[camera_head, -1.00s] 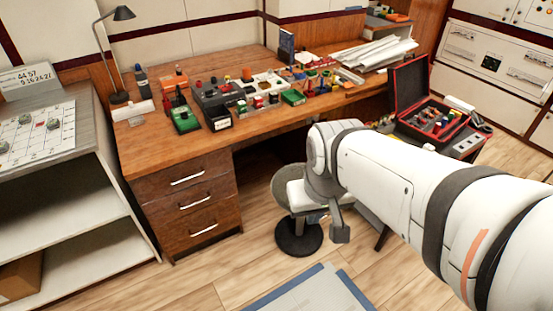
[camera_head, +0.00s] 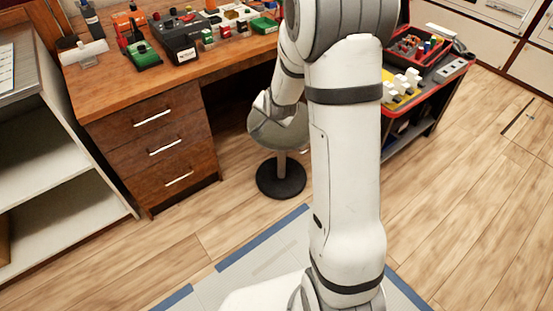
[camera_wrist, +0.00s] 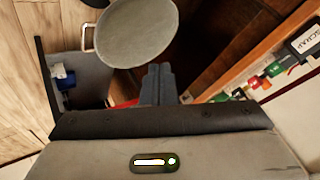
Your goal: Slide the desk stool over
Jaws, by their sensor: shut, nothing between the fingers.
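The desk stool has a round grey seat (camera_head: 263,132) on a post with a round black base (camera_head: 281,179). It stands on the wood floor in front of the desk's knee space, right of the drawers. My arm covers part of the seat in the head view. In the wrist view the seat (camera_wrist: 140,32) is at the top, with a small loop handle at its left rim. My gripper (camera_wrist: 158,72) is shut and empty, its fingertips close to the seat's near rim. I cannot tell whether they touch it. In the head view the fingertips cannot be made out.
The wooden desk (camera_head: 105,85), with a drawer block (camera_head: 160,150), carries several small devices. A red-edged cart (camera_head: 425,100) with a toolbox stands right of the stool. A pale shelf (camera_head: 70,170) is at the left. A blue-edged mat (camera_head: 265,250) lies in front. Floor at right is open.

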